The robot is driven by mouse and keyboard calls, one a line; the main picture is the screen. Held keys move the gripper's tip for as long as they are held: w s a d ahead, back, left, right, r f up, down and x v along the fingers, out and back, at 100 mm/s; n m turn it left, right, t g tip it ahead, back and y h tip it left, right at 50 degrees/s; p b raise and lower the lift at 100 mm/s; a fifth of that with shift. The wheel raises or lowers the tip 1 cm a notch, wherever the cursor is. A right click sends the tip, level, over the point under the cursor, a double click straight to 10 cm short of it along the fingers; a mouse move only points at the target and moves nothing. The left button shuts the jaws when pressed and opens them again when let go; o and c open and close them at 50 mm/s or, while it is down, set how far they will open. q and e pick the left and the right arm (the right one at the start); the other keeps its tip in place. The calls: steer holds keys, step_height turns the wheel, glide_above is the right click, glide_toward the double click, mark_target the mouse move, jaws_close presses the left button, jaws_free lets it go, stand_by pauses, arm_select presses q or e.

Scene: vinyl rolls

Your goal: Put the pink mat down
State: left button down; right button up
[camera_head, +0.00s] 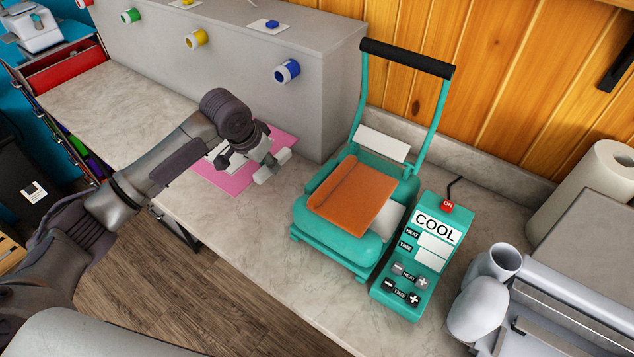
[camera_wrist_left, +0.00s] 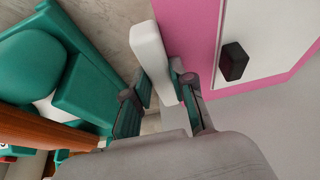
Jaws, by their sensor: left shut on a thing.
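The pink mat (camera_head: 235,178) is at the counter's left part, against the grey block. It has a white middle, partly hidden by my arm. In the left wrist view the mat (camera_wrist_left: 191,30) fills the upper right, with a small black block (camera_wrist_left: 233,62) on its white area. A white bar runs along the mat's near right edge and looks like its handle. My left gripper (camera_head: 262,167) is shut on this bar (camera_wrist_left: 150,58); it also shows in the left wrist view (camera_wrist_left: 165,95). The mat looks flat and level; I cannot tell whether it touches the counter. My right gripper is not in view.
A teal heat press (camera_head: 335,248) with an orange pad (camera_head: 352,195) stands right of the mat, its control box (camera_head: 413,255) beside it. The grey block (camera_head: 225,60) with coloured rolls stands behind. Counter (camera_head: 245,235) is bare between mat and press.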

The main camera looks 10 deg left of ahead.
arm_select(q)
steer(key=shift+w+a+r, duration=0.1)
steer(key=shift+w+r, duration=0.05)
steer(key=shift+w, duration=0.25)
glide_above(277, 190)
steer(key=s, duration=0.1)
steer(key=f, duration=0.3)
steer(key=f+p, duration=0.1)
steer(key=f, duration=0.1)
steer(key=shift+s+a+f, duration=0.2)
steer(key=shift+a+f, duration=0.1)
steer(key=shift+f, duration=2)
steer(key=c, duration=1)
jaws_free()
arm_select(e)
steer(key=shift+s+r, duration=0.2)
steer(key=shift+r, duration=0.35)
arm_select(q)
steer(key=shift+r, duration=0.1)
